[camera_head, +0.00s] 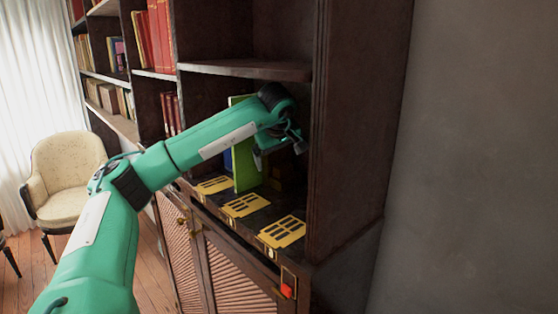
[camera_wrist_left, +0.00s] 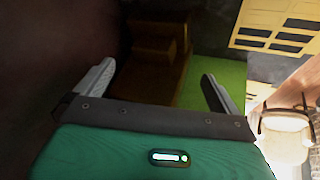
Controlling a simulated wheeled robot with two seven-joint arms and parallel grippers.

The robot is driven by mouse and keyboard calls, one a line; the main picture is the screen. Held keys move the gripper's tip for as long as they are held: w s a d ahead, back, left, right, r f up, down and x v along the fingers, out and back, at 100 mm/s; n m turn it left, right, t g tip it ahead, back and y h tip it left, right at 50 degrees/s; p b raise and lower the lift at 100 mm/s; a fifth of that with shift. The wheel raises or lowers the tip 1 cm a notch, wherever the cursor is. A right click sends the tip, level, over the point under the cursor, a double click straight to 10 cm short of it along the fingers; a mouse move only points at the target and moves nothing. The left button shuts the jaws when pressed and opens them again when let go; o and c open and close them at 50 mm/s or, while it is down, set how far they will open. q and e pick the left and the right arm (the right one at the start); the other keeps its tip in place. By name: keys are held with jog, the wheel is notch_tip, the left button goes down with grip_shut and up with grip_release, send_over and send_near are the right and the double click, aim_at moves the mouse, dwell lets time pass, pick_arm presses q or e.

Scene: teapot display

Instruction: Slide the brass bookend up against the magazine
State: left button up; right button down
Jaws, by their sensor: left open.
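The green magazine (camera_head: 246,172) stands upright in the lower shelf compartment. It also shows in the left wrist view (camera_wrist_left: 232,82) as a green face at the right. The brass bookend (camera_wrist_left: 158,48) is a dark, shadowed, stepped shape in the left wrist view, beside the magazine and ahead of my fingers. In the head view it is mostly hidden behind my gripper and in shadow. My left gripper (camera_head: 279,153) is open and reaches into the compartment, right of the magazine. Its two fingers (camera_wrist_left: 158,88) are apart with nothing held. I cannot tell whether bookend and magazine touch.
Yellow slotted plates (camera_head: 282,232) lie along the shelf's front edge. The compartment's right wall (camera_head: 335,150) is close to my gripper, and a shelf board (camera_head: 245,70) is above it. Red books (camera_head: 172,113) stand in the compartment to the left. A cream chair (camera_head: 68,165) stands far left.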

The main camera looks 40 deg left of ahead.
aim_at(279, 167)
pick_arm(q)
jog(key=shift+p+x, duration=0.45)
jog(key=shift+x, duration=1.9)
jog(key=shift+s+d+f, duration=0.1)
jog(key=shift+s, duration=0.05)
jog(key=c, duration=1.8)
jog(key=o, duration=1.8)
jog(key=b+v, duration=0.2)
jog(key=v, duration=0.5)
jog(key=shift+s+r, duration=0.1)
jog(key=shift+r, duration=0.1)
